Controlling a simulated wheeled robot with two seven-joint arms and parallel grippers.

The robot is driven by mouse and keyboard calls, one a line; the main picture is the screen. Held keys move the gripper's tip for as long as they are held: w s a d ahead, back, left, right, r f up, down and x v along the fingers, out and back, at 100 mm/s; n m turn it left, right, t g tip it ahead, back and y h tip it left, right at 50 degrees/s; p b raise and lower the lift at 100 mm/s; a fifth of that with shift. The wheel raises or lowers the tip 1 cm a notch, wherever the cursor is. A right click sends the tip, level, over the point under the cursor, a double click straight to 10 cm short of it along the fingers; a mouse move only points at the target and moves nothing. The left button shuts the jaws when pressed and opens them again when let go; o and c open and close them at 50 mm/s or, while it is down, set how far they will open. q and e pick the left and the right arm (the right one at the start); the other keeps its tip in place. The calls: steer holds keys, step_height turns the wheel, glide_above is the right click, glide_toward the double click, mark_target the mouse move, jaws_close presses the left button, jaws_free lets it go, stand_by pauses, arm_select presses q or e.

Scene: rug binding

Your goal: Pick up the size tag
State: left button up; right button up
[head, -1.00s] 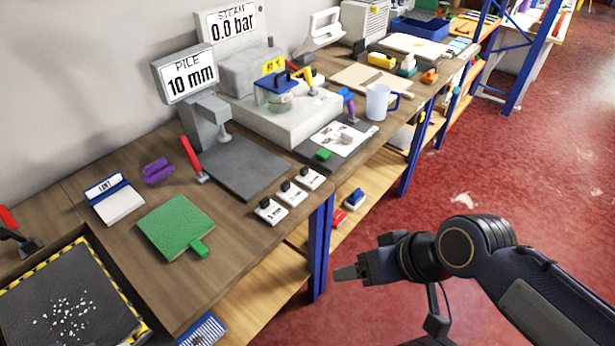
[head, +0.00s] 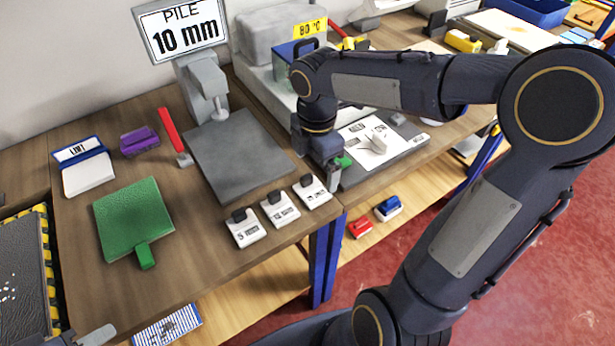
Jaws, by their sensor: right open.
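Three white labelled blocks with black knobs stand in a row at the bench's front edge: the left block (head: 244,230), the middle block (head: 281,211) and the right block (head: 312,192). The left one seems to read 5 mm. A white printed sheet (head: 359,134) with a pale piece on it lies on a dark plate (head: 385,166). I cannot tell which of these is the size tag. My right gripper (head: 325,174) points down, open, at the plate's left end beside a small green piece (head: 343,161). It partly hides the plate. A grey tip, apparently my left gripper (head: 97,335), shows at the bottom left.
A grey pad (head: 235,155) lies under the PILE 10 mm display (head: 182,27). A green square with a tab (head: 132,217), a purple clamp (head: 139,141) and a white LINT box (head: 87,172) lie left. My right arm crosses over the bench's right part.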

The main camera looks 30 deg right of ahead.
mark_target(312, 191)
steer(key=f, duration=0.5)
steer(key=w+f, duration=0.1)
steer(key=f, duration=0.1)
steer(key=shift+f, duration=0.35)
steer(key=shift+a, duration=0.1)
steer(key=shift+c, duration=0.4)
steer(key=shift+s, duration=0.1)
steer(key=c, duration=1)
